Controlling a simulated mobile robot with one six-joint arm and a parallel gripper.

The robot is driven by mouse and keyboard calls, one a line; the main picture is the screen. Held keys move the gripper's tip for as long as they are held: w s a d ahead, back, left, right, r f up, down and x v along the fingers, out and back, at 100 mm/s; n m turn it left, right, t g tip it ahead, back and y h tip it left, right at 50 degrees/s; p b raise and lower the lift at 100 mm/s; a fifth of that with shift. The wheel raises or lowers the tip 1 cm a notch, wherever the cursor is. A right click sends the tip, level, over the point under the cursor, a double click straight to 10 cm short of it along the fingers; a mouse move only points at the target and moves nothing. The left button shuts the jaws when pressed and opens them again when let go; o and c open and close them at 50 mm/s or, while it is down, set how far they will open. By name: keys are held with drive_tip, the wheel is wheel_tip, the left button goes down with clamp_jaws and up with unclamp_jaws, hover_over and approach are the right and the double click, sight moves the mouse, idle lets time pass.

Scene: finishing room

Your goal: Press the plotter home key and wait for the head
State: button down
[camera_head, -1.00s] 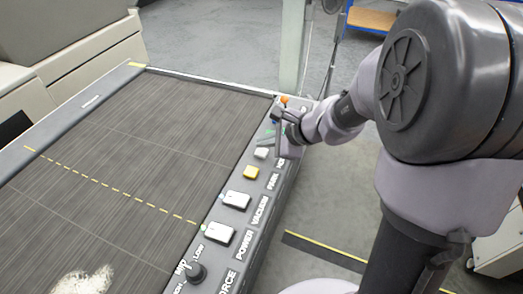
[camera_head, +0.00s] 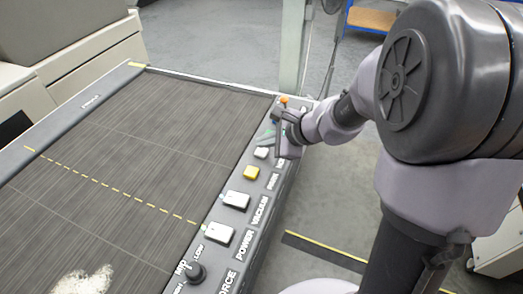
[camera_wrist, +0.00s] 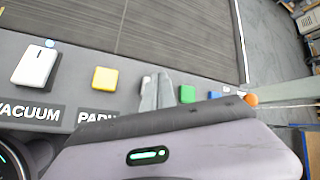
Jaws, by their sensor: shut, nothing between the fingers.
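The plotter's control strip runs along the right edge of its dark bed (camera_head: 120,150). A small white key (camera_head: 261,152) sits beyond the yellow park key (camera_head: 251,172); its label is mostly hidden by my gripper, so I cannot read it as home. My gripper (camera_head: 280,154) is shut and empty, low over the strip just right of that white key. In the wrist view my fingertips (camera_wrist: 157,92) are between the yellow key (camera_wrist: 104,78) and a green key (camera_wrist: 187,93), covering most of the spot there. I cannot tell whether they touch a key. I cannot make out the plotter head.
Nearer on the strip are the white vacuum key (camera_head: 236,200), white power key (camera_head: 219,233) and black force knob (camera_head: 195,271). Past the green key are a blue key (camera_wrist: 214,95) and an orange knob (camera_wrist: 251,99). A pale post (camera_head: 291,45) stands beyond the far corner.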

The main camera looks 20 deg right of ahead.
drive_tip(key=shift+f+b, duration=0.45)
drive_tip(key=shift+b, duration=0.1)
drive_tip(key=shift+f+b, duration=0.5)
drive_tip(key=shift+b, duration=0.1)
idle(0.6)
drive_tip(key=shift+r, duration=0.15)
drive_tip(key=shift+r+p, duration=0.8)
drive_tip(key=shift+r, duration=0.05)
